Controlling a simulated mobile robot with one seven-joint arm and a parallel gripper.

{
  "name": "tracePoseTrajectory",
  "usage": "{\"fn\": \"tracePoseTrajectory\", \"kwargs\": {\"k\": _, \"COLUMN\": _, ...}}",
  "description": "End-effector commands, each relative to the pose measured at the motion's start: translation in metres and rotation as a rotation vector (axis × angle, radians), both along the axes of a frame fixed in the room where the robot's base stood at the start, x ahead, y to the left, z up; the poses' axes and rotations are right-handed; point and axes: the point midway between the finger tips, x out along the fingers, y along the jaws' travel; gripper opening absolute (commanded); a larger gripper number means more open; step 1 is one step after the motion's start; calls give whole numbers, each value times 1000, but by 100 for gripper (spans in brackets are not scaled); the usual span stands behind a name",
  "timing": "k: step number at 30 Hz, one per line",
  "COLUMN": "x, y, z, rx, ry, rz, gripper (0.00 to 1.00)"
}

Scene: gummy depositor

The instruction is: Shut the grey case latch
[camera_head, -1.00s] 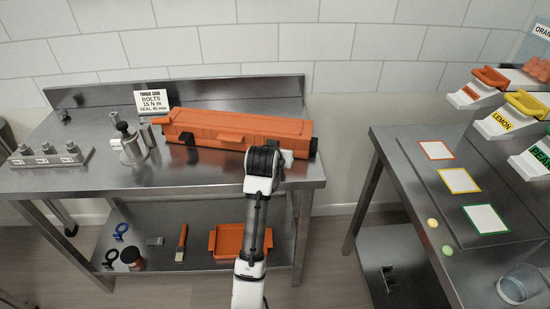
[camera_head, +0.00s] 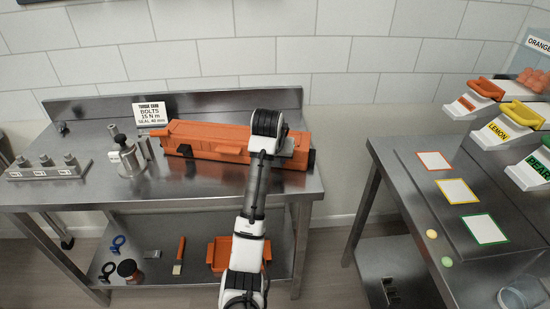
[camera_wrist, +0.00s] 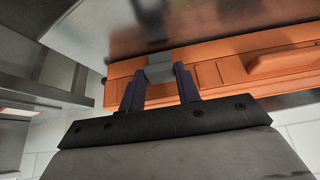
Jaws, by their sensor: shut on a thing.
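The long orange case (camera_head: 205,137) lies along the back of the left steel table, lid down. It also shows in the wrist view (camera_wrist: 230,75). The grey latch (camera_wrist: 159,67) is on the case's long side and sits between the two dark fingers of my gripper (camera_wrist: 160,82), which are shut on it. In the head view my arm and wrist cover the right part of the case, so the latch and the fingertips are hidden there. I cannot tell from these views how far the latch is turned.
A metal fitting (camera_head: 130,155) and a block with several bolts (camera_head: 45,167) stand left of the case. A torque card (camera_head: 150,114) stands behind it. The lower shelf holds an orange tray (camera_head: 222,252) and tools. Another steel table (camera_head: 420,190) with dispensers is at right.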

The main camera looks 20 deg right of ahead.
Motion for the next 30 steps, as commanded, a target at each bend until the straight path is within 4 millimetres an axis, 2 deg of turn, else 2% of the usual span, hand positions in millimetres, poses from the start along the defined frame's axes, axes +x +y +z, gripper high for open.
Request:
{"fn": "tracePoseTrajectory", "kwargs": {"k": 6, "x": 0, "y": 0, "z": 0, "rx": -1, "ry": -1, "rz": 0, "gripper": 10}}
{"fn": "tracePoseTrajectory", "kwargs": {"k": 7, "x": 0, "y": 0, "z": 0, "rx": -1, "ry": -1, "rz": 0, "gripper": 36}}
{"fn": "tracePoseTrajectory", "kwargs": {"k": 11, "x": 0, "y": 0, "z": -1, "rx": 0, "ry": 0, "rz": 0, "gripper": 53}}
{"fn": "tracePoseTrajectory", "kwargs": {"k": 23, "x": -3, "y": 2, "z": 5, "rx": -1, "ry": -2, "rz": 0, "gripper": 55}}
{"fn": "tracePoseTrajectory", "kwargs": {"k": 26, "x": -8, "y": 5, "z": 17, "rx": -2, "ry": -5, "rz": -1, "gripper": 55}}
{"fn": "tracePoseTrajectory", "kwargs": {"k": 30, "x": -21, "y": 15, "z": 51, "rx": -1, "ry": -5, "rz": 1, "gripper": 55}}
